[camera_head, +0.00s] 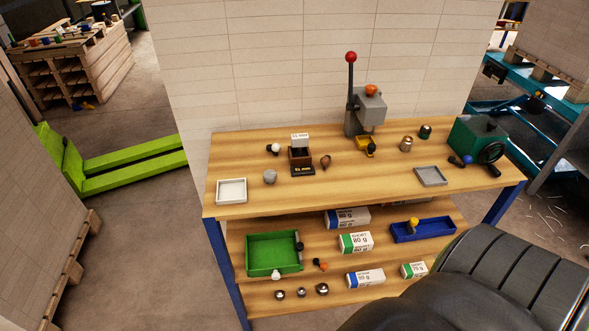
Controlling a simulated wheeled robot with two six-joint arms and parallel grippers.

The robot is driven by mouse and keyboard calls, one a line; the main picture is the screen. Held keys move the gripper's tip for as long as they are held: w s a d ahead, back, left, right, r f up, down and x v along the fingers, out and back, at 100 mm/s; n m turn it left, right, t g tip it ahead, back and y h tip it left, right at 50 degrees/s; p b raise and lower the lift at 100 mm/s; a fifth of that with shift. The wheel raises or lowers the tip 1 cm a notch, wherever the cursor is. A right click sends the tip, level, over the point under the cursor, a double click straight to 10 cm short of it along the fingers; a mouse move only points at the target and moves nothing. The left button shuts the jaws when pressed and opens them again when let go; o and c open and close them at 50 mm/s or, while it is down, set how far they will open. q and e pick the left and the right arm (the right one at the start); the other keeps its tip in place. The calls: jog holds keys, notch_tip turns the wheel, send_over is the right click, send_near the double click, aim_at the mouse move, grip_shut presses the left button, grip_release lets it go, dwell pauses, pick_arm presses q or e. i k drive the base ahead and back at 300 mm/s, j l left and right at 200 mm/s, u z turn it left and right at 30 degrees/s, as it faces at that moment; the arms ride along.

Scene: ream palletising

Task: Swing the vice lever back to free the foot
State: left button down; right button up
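A grey upright machine (366,110) stands at the back of the wooden bench (340,188), with an orange knob on top. Its black lever (350,82) points straight up and ends in a red ball. A small yellow and black piece (366,147) sits at its base; I cannot tell whether it is clamped. A green housing (478,138) with a black handwheel (491,152) stands at the bench's right end. A short black handle with a blue ball (467,160) lies low in front of it. Which of these is the vice, and which part is the foot, is unclear. Neither gripper shows.
A white tray (232,191), a grey ball (270,177), a dark labelled block (301,161) and a grey tray (430,176) are on the bench. A green bin (274,253), blue tray (423,230) and paper reams (355,242) fill the shelves. The bench's front middle is clear.

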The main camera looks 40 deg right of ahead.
aim_at(325, 161)
jog(key=z, duration=1.45)
jog(key=i+j+z, duration=0.2)
jog(key=j+z, duration=0.25)
